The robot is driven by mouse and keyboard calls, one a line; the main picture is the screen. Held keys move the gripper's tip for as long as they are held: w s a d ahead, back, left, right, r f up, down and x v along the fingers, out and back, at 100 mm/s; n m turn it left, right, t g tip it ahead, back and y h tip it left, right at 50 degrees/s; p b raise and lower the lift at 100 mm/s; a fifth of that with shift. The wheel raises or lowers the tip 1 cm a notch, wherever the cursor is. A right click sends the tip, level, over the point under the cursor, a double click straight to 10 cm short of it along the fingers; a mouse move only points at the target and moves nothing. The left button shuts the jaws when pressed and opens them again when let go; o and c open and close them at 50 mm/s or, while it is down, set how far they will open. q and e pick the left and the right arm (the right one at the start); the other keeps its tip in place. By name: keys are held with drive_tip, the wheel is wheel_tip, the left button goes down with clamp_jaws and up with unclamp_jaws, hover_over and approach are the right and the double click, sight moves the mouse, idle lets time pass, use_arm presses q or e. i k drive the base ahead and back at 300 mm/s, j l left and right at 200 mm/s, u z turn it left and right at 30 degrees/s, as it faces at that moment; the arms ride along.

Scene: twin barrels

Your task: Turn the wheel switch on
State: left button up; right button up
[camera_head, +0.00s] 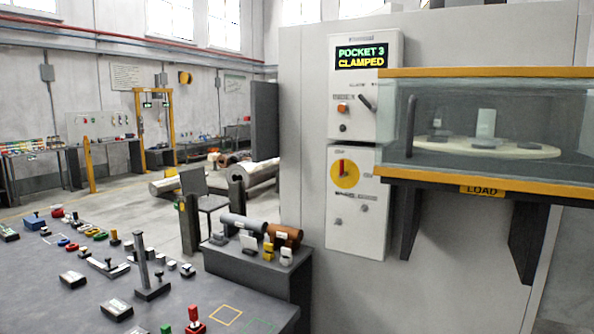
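The likely wheel switch is a rotary switch with a round yellow plate (345,178) and a red handle (342,167). It is on the lower white control panel (352,230) on the front of a large grey machine. The red handle points roughly straight up. Small labels sit around the plate, but they are too small to read surely. Neither of my grippers shows in the head view, and nothing touches or hides the switch.
Above is a panel whose display (362,56) reads "POCKET 3 CLAMPED", with a black lever (366,103). A glass-fronted load chamber (480,120) juts out at right. A dark table (80,290) with several small parts fills the lower left. A low bench (250,265) holds cylinders.

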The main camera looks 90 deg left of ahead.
sight(343, 173)
drive_tip(key=u, duration=2.4)
drive_tip(key=i+l+u, duration=0.15)
